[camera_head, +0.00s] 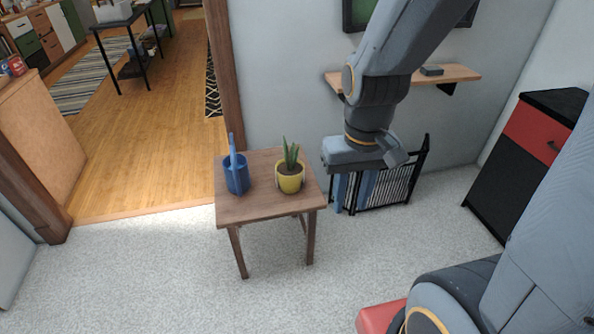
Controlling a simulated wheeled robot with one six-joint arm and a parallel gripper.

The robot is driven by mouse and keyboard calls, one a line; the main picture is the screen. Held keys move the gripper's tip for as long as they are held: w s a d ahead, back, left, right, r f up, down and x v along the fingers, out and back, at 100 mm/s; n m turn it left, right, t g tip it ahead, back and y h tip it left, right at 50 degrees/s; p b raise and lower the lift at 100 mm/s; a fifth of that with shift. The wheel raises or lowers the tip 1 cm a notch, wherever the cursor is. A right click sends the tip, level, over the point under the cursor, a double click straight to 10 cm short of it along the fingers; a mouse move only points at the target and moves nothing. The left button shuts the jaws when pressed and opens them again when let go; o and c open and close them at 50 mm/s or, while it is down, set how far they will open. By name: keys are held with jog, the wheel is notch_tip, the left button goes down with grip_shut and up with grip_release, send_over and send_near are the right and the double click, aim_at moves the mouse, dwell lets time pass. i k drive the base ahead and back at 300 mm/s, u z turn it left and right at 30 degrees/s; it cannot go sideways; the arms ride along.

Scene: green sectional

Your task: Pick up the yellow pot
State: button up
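The yellow pot (291,184) holds a green plant with upright pointed leaves and dark soil. It stands upright on the right part of a small wooden table (265,208). A blue container (237,178) with a blue upright piece rising from it stands on the same table, left of the pot and apart from it. My gripper (362,158) shows at the end of my arm, to the right of the table and pot, apart from both. Nothing is visibly held.
A black and red cabinet (535,130) stands at the right. Grey carpet (160,280) is clear left of the table. A doorway opens at the left.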

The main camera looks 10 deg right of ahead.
aim_at(290, 173)
jog(key=u, duration=0.15)
jog(key=i, duration=0.95)
jog(key=u, duration=0.5)
